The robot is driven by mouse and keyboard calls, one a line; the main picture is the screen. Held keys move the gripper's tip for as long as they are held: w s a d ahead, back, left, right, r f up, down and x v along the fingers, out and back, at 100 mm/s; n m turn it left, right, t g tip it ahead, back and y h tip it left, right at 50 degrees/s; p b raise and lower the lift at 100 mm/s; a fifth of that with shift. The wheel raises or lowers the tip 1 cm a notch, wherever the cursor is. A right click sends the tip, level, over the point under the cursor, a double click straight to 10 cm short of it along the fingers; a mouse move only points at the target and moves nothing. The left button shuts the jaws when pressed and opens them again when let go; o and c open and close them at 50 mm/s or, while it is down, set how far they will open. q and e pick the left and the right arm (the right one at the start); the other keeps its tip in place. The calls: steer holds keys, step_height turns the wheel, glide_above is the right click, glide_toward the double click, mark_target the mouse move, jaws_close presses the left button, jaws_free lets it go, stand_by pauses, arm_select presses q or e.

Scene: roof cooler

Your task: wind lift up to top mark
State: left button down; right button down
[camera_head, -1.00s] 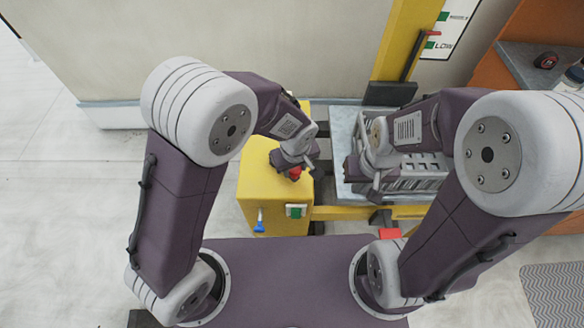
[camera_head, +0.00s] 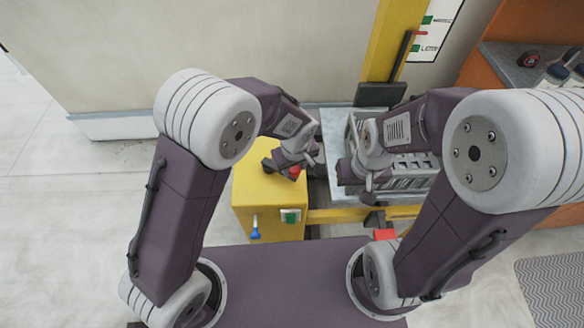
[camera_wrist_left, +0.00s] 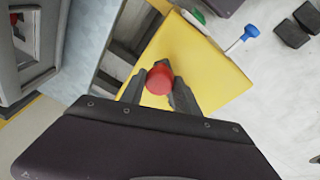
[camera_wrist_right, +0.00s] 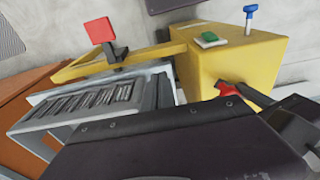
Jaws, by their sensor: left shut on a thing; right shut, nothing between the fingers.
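My left gripper (camera_head: 290,168) is shut on the red crank knob (camera_head: 295,172) above the yellow winch box (camera_head: 262,192). In the left wrist view the round red knob (camera_wrist_left: 159,80) sits between the fingers, and it also shows in the right wrist view (camera_wrist_right: 226,88). The lift's yellow mast (camera_head: 383,40) stands at the back. Its red pointer (camera_head: 420,33) is between the upper green mark (camera_head: 428,19) and the lower green mark (camera_head: 416,48). The grey cooler (camera_head: 408,178) rests on the lift platform (camera_head: 334,125). My right gripper (camera_head: 347,173) is shut and empty beside the cooler.
The winch box front has a green button (camera_head: 290,216) and a blue-tipped lever (camera_head: 255,230). A red plate (camera_head: 384,234) stands near the lift's yellow frame. An orange bench (camera_head: 480,75) with small items is at the right. The floor at the left is clear.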

arm_select(q)
steer(key=shift+w+d+r, duration=0.2)
steer(key=shift+w+d, duration=0.25)
steer(key=shift+w, duration=0.3)
steer(key=shift+w+d+p, duration=0.35)
steer(key=shift+w+d, duration=0.05)
steer(key=shift+w, duration=0.45)
